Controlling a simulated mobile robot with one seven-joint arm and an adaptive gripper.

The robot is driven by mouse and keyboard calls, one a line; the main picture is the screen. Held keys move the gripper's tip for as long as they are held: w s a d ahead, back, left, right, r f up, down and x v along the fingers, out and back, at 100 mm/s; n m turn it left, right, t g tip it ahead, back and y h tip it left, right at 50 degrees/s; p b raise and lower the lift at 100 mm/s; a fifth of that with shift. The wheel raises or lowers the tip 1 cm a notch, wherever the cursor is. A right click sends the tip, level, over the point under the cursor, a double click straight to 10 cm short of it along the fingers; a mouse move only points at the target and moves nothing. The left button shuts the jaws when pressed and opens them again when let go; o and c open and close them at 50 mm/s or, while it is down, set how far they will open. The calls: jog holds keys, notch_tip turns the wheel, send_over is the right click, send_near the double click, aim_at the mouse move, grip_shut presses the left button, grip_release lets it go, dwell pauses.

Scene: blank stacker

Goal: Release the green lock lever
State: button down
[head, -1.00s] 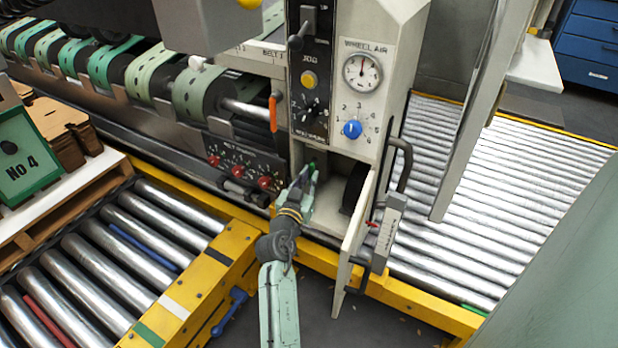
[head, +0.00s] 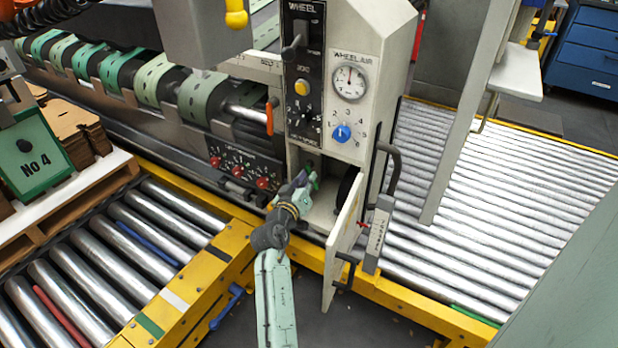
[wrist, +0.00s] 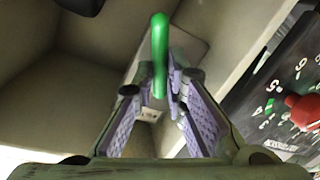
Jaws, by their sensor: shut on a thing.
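The green lock lever (wrist: 160,55) is a bright green rounded bar in the wrist view. It stands up from a grey plate inside an open cabinet compartment. My gripper (wrist: 164,85) has its purple-padded fingers on either side of the lever and is shut on it. In the head view my gripper (head: 309,181) reaches into the compartment under the control panel, and its fingers hide most of the lever. The lever's lower end is hard to make out between the fingers.
The compartment's door (head: 342,250) hangs open to the right of my arm, close to it. A panel with red knobs (head: 238,171) is left of the opening. A blue knob (head: 341,133) and a gauge (head: 350,83) sit above. A yellow frame rail (head: 395,309) runs below.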

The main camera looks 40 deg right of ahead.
jog(key=n+p, duration=0.1)
jog(key=r+n+g+p, duration=0.1)
jog(key=n+p, duration=0.2)
jog(key=shift+s+d+r+n, duration=0.15)
jog(key=shift+s+r+n, duration=0.15)
jog(key=shift+r+n+g+p, duration=0.2)
jog(key=shift+n+g+p, duration=0.3)
jog(key=shift+n+p, duration=0.65)
jog(key=shift+s, duration=0.1)
jog(key=c, duration=1.6)
grip_release()
jog(key=shift+f, duration=0.1)
jog(key=shift+c, duration=0.2)
jog(key=v, duration=1.2)
